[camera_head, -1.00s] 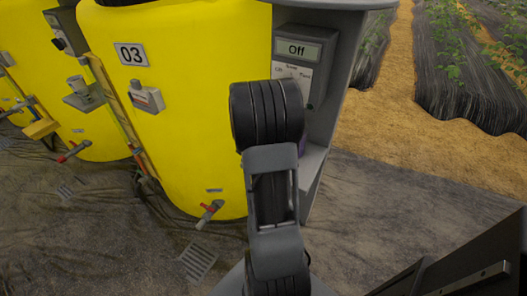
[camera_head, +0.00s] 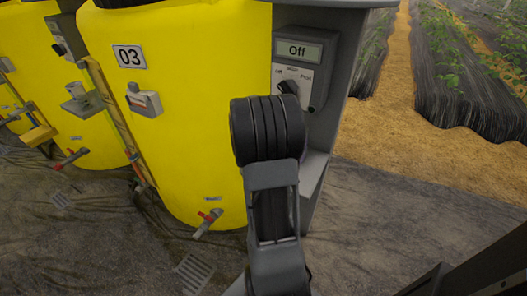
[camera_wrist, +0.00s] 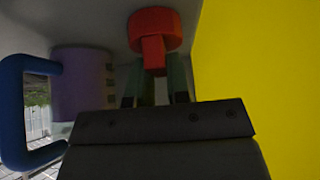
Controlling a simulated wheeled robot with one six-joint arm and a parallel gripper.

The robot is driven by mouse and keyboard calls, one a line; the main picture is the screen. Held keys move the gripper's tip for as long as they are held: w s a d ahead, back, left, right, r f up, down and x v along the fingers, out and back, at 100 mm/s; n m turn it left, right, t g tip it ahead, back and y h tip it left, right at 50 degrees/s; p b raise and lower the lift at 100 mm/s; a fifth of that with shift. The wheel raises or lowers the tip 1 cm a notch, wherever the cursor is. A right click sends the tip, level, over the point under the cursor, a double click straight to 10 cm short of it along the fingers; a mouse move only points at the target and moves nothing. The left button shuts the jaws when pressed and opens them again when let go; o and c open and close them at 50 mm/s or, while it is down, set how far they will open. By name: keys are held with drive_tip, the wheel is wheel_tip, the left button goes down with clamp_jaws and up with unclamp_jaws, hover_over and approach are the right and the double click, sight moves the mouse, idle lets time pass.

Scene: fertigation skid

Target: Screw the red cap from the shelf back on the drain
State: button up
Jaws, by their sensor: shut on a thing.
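The red cap (camera_wrist: 152,30) shows at the top middle of the wrist view, a round disc with a square tab. My gripper (camera_wrist: 154,88) is shut on the red cap, its two dark green fingers on either side of the tab. Grey shelf walls surround it in that view. In the head view, my arm hides the gripper and the cap. A drain tap (camera_head: 207,222) with a red handle sticks out low on the yellow tank 03 (camera_head: 180,150). Whether its outlet is bare is too small to tell.
In the wrist view, a purple cylinder (camera_wrist: 82,85) and a blue handle (camera_wrist: 15,110) stand close at left; the yellow tank wall (camera_wrist: 260,70) is at right. A grey control box (camera_head: 304,65) reading "Off" hangs above my arm. A floor grate (camera_head: 194,272) lies below the tap.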

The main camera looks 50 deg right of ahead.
clamp_jaws()
drive_tip(key=shift+r, duration=0.1)
drive_tip(key=shift+r+p, duration=1.45)
drive_tip(key=shift+r, duration=1)
